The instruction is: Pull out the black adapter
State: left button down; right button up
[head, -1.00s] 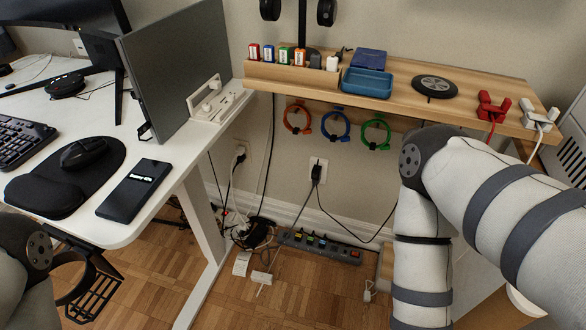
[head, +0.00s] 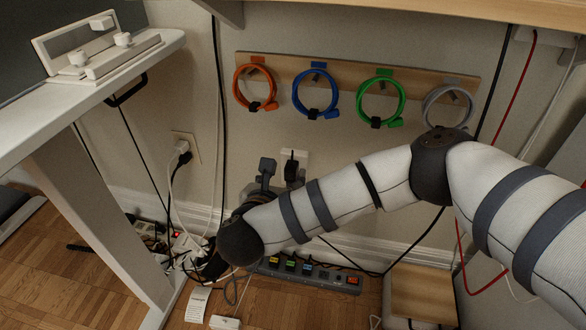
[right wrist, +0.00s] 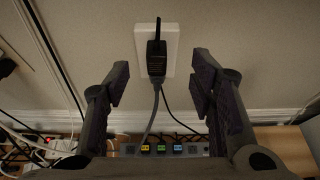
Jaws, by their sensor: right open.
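The black adapter (right wrist: 156,60) is plugged into the white wall outlet (right wrist: 171,45), with black cable hanging below it. In the right wrist view it sits between the two fingers of my right gripper (right wrist: 160,82), with a gap on each side. In the head view my right gripper (head: 279,168) is in front of the same outlet, and its fingers and wrist hide most of the adapter. My right gripper is open and empty. My left gripper is out of view.
A power strip (head: 312,273) lies low along the wall. Orange, blue (head: 316,94), green and grey cable loops hang on a wooden rail above. Loose cables tangle near the floor.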

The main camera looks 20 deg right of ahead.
aim_at(290, 168)
jog(key=b+x, duration=0.1)
jog(key=x, duration=0.1)
jog(key=b+x, duration=0.1)
jog(key=x, duration=0.2)
jog(key=f+b+x, duration=0.1)
jog(key=x, duration=0.2)
jog(key=shift+w+a+f+b, duration=0.1)
jog(key=shift+w+a+b, duration=0.1)
jog(key=shift+b, duration=0.15)
jog(key=shift+d, duration=0.1)
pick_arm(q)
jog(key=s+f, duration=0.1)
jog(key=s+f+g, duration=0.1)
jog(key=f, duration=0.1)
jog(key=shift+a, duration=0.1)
pick_arm(e)
jog(key=shift+r, duration=0.2)
jog(key=shift+c, duration=0.2)
grip_shut()
